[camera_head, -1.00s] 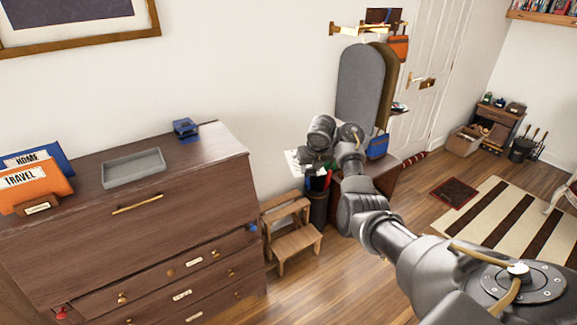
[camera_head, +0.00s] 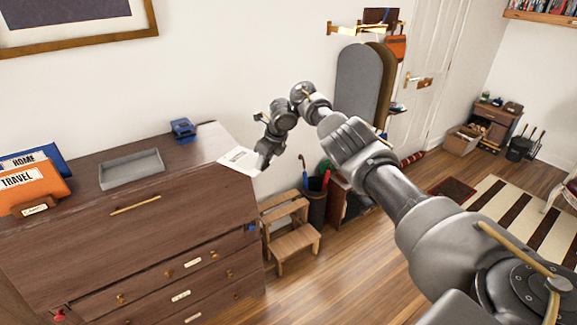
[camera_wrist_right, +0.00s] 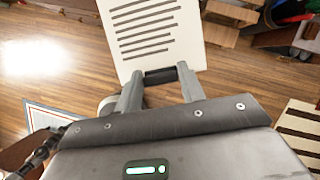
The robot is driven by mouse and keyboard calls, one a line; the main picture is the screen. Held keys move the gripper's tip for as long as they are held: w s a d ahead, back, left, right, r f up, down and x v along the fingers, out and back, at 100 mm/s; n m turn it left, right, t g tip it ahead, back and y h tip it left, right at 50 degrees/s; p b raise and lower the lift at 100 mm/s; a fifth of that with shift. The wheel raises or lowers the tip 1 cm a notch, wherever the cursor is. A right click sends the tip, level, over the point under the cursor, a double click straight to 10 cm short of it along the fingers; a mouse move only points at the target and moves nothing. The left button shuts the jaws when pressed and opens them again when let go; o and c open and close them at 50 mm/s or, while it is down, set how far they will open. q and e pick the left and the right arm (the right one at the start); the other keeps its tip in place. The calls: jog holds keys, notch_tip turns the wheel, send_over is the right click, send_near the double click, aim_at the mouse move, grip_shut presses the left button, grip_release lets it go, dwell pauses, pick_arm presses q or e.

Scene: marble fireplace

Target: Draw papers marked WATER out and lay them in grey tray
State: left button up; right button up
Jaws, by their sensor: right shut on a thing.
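My right gripper (camera_head: 266,160) is shut on a white paper (camera_head: 240,160) and holds it by one edge, beside the right end of the dresser top. In the right wrist view the paper (camera_wrist_right: 150,35) shows rows of dark printed lines between the fingertips (camera_wrist_right: 160,75); I cannot read a WATER mark on it. The grey tray (camera_head: 131,169) lies empty on the dresser top. My left gripper is not in view.
The dark wood dresser (camera_head: 140,235) has several drawers. A blue hole punch or stapler-like thing (camera_head: 183,130) sits at the back of its top. A wooden step stool (camera_head: 292,240) and a dark umbrella stand (camera_head: 316,205) are to its right. The top between tray and right edge is clear.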

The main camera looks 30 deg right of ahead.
jog(key=a+r+n, duration=0.1)
jog(key=a+r, duration=0.1)
jog(key=r, duration=0.1)
jog(key=a+r+n, duration=0.1)
jog(key=a+r, duration=0.1)
jog(key=shift+s+a+n+g+y, duration=0.1)
jog(key=shift+s+n+g+y, duration=0.15)
jog(key=shift+n+g+y, duration=0.05)
jog(key=s+a+r+n+g+y, duration=0.1)
jog(key=s+a+r+n+g, duration=0.1)
jog(key=s+a+r+n, duration=0.55)
jog(key=s+a+n+g, duration=0.3)
jog(key=s+a+n, duration=0.3)
jog(key=a, duration=0.4)
jog(key=s+d+f+n+g+b, duration=0.1)
jog(key=s+d+f+n, duration=0.4)
jog(key=s+f, duration=0.8)
notch_tip(320, 180, down, 13)
jog(key=s+d+b, duration=0.2)
jog(key=b, duration=1.1)
jog(key=shift+s, duration=0.3)
